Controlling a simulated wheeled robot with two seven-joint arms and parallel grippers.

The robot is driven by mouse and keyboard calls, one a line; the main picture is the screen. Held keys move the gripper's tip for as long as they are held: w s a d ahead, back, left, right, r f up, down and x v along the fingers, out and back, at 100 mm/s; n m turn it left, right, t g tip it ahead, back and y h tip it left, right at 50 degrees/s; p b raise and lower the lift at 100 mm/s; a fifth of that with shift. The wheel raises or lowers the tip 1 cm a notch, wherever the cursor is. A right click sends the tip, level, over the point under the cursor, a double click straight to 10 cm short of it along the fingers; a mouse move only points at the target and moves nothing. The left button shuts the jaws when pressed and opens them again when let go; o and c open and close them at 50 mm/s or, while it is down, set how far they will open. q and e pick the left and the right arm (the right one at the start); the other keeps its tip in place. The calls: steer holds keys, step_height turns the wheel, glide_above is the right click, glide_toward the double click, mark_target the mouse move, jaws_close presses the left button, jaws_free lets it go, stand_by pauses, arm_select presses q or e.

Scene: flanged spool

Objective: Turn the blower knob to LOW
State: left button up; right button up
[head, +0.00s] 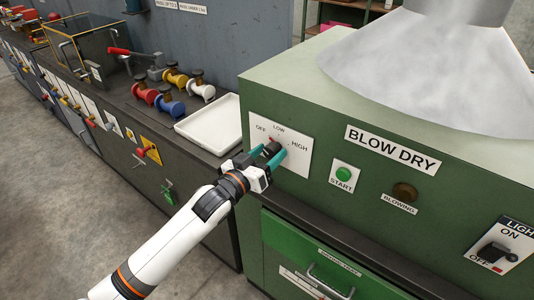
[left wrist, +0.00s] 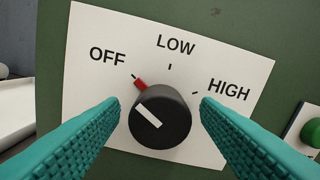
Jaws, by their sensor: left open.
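The blower knob (left wrist: 165,122) is a round black knob with a white bar on its face and a red pointer (left wrist: 141,84). It sits on a white dial plate (left wrist: 95,30) marked OFF, LOW and HIGH. The red pointer is at the OFF mark, up and to the left. In the head view the dial plate (head: 291,162) is on the green blower housing, and the knob is partly hidden by my fingers. My left gripper (head: 267,155) is open, with one teal finger on each side of the knob. I cannot tell whether the fingers touch it. My right gripper is not in view.
A green START button (head: 343,173) and a brown BLOWING lamp (head: 404,191) are right of the dial. A black light switch (head: 496,252) is further right. A white tray (head: 225,98) and several coloured spools (head: 172,106) stand on the bench to the left.

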arm_select(q)
steer(key=shift+c, duration=0.6)
steer(key=c, duration=0.9)
steer(key=shift+m, duration=0.3)
steer(key=shift+r+m+p, duration=0.1)
steer(key=shift+m+p, duration=0.3)
steer(key=shift+m, duration=0.1)
steer(key=m+p, duration=0.1)
steer(key=m, duration=0.2)
steer(key=shift+m, duration=0.3)
steer(key=m+p, duration=0.1)
steer(key=m, duration=0.3)
steer(key=shift+m, duration=1.2)
steer(key=shift+p, duration=0.3)
